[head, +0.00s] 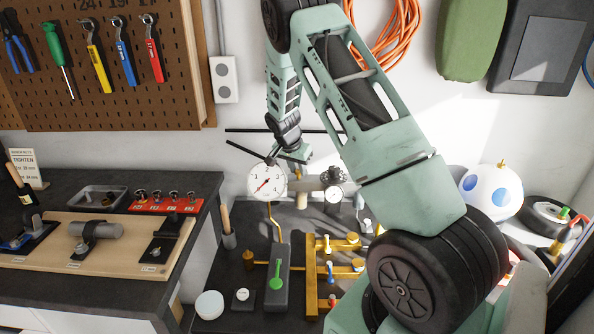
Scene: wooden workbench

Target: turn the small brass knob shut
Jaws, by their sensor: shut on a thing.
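A small brass knob (299,171) shows as a brass sliver just right of a large white dial gauge (267,182), at the back of the bench. My gripper (297,158) reaches down from above with its dark fingers at this sliver and is shut on it. The fingers and the gauge hide most of the knob, so its angle cannot be told. The gauge's red needle points to the lower left. A smaller gauge (333,194) sits to the right on the same grey fitting.
Brass pipework (312,270) with several small coloured handles stands in front of the gauges. A white round tub (209,305) is at the front left. A tool pegboard (105,105) hangs on the wall.

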